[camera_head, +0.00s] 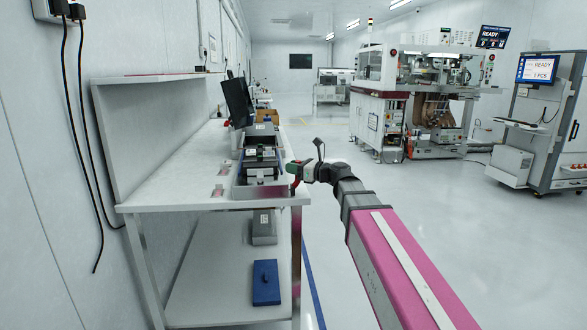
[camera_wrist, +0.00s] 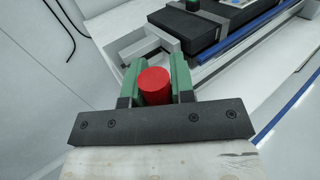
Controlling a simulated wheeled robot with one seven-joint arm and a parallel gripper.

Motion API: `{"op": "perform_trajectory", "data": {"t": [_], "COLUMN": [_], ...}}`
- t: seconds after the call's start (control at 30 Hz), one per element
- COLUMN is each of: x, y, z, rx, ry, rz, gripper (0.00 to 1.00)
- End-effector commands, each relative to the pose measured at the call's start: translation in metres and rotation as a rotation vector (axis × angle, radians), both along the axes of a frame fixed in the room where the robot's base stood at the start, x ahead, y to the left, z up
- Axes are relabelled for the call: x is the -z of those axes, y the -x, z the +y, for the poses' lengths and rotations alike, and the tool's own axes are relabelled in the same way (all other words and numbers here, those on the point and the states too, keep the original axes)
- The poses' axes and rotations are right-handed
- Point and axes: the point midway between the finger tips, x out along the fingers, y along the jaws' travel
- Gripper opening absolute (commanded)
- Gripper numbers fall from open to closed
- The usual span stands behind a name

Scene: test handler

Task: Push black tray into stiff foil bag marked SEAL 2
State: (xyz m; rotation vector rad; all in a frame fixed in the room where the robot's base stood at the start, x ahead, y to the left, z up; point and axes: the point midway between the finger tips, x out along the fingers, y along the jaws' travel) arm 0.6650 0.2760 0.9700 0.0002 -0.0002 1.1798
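My gripper (camera_head: 294,171) is at the bench's near right corner, beside a long grey fixture (camera_head: 236,190). In the wrist view its green fingers (camera_wrist: 155,88) are shut around a red cylindrical knob (camera_wrist: 155,86). An angled grey metal bracket (camera_wrist: 138,46) lies just beyond the knob; whether they are joined is unclear. In the head view dark slabs (camera_head: 262,173) sit in the fixture. I cannot make out a foil bag or a SEAL 2 mark.
The white bench (camera_head: 165,190) is mostly bare left of the fixture, with small pink-edged labels (camera_head: 219,191). A dark monitor (camera_head: 238,101) stands farther back. A grey box (camera_head: 264,227) and blue box (camera_head: 266,283) are on the lower shelf.

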Motion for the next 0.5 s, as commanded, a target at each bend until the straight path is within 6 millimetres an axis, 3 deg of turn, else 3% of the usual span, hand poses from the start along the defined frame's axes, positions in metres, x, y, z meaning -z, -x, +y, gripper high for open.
{"op": "perform_trajectory", "data": {"t": [0.27,0.37,0.5], "x": [0.0,0.0,-0.001], "y": [-0.011,-0.028,-0.065], "z": [0.002,0.006,0.013], "rx": [-0.001,-0.001,-0.001], "ry": [0.0,0.0,0.0], "rz": [0.0,0.0,0.0], "gripper": [0.0,0.0,0.0]}}
